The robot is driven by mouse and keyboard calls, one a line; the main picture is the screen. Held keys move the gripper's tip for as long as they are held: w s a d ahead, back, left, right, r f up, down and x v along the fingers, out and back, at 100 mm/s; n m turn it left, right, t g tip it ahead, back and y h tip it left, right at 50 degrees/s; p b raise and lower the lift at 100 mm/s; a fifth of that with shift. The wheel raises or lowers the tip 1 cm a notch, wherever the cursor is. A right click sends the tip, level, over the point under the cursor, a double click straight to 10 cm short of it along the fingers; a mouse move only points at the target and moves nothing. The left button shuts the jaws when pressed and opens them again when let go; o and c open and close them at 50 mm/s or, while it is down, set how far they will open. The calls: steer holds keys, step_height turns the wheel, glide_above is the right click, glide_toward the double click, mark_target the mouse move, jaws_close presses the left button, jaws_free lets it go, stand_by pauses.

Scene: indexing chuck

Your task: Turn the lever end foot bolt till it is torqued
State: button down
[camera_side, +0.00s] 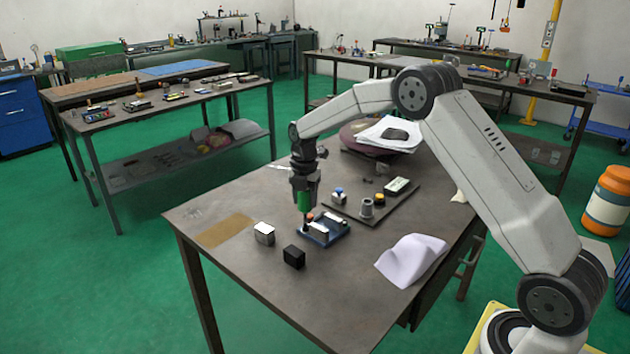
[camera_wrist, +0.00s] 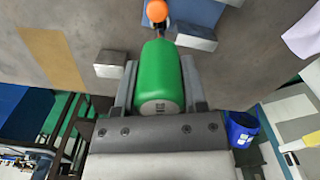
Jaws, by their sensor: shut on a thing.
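My gripper (camera_side: 304,190) points down over the blue fixture (camera_side: 338,236) near the table's front left. It is shut on a green-handled driver (camera_side: 304,203), which stands about upright with its shaft down at the fixture's left end. In the wrist view the green handle (camera_wrist: 161,75) sits between both fingers. An orange knob (camera_wrist: 157,11) shows just beyond the handle, and part of the blue fixture (camera_wrist: 205,11) lies beside it. The foot bolt cannot be made out, and whether the driver tip is seated on it cannot be told.
A white-topped block (camera_side: 264,233) and a black block (camera_side: 294,257) stand in front of the fixture. A dark tray (camera_side: 378,213) with small parts lies behind right. Crumpled white paper (camera_side: 411,257) lies to the right. A tan patch (camera_side: 225,230) marks the table's left.

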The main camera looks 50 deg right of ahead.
steer(key=shift+m, duration=1.3)
